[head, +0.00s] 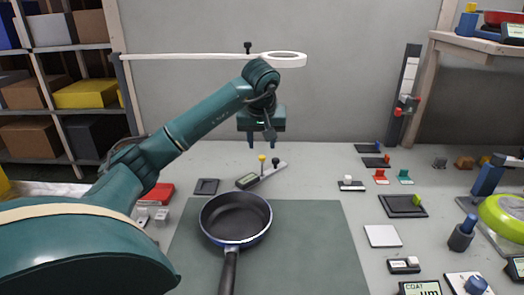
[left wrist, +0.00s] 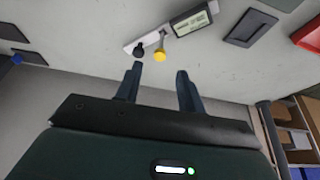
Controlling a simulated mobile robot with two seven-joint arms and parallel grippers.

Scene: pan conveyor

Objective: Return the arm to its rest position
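My left arm (head: 200,118) reaches in from the left in the head view and extends over the far part of the table. My left gripper (head: 263,146) points down, its two fingers apart with nothing between them. The left wrist view also shows the open, empty gripper (left wrist: 160,75). Beyond its fingertips in that view lies a small meter (left wrist: 190,22) with a display, a yellow knob and a black knob. The meter (head: 248,181) lies on the table below the gripper in the head view, apart from it. My right gripper is not in view.
A dark frying pan (head: 236,215) sits on a green mat (head: 310,245). A ring lamp (head: 285,59) on a horizontal bar is close behind my forearm. Several small tools and gauges crowd the right side. Shelves with boxes (head: 85,94) stand at the left.

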